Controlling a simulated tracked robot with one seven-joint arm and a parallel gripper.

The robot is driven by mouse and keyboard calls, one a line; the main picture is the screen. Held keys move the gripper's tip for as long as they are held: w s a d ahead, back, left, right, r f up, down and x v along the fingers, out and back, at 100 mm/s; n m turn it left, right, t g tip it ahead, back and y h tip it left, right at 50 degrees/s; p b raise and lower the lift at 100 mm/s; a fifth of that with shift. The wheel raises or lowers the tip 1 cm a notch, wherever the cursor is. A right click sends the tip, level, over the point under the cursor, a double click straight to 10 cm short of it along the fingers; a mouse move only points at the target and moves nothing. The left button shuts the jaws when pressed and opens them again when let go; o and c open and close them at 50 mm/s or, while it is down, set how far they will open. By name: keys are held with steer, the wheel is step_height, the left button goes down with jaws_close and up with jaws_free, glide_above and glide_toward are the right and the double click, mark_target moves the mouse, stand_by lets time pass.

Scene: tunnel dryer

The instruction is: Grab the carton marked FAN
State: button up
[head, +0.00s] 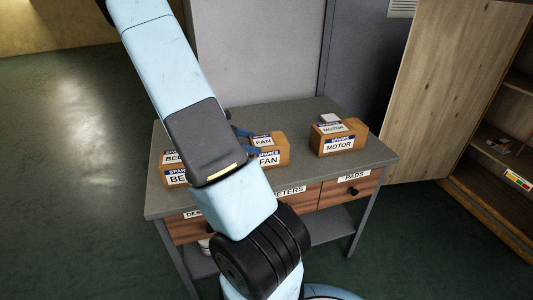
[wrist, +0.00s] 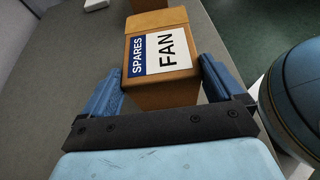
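The FAN carton (head: 270,157) is a brown box with a white and blue SPARES label, standing on the grey table; my arm partly hides it in the head view. In the wrist view the FAN carton (wrist: 165,93) lies straight ahead with its label facing the camera. My gripper (wrist: 162,68) is open, its two blue fingers on either side of the carton. The fingers look close to its sides; I cannot tell whether they touch.
The MOTOR carton (head: 338,143) stands to the right, a small white box (head: 330,119) behind it. A carton with a label starting "BE" (head: 175,179) stands left, partly behind my arm. The grey table (head: 300,112) has labelled drawers. A wooden cabinet (head: 440,90) stands right.

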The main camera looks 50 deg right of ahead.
steer(key=c, duration=1.2)
steer(key=shift+c, duration=0.2)
steer(key=shift+r, duration=0.1)
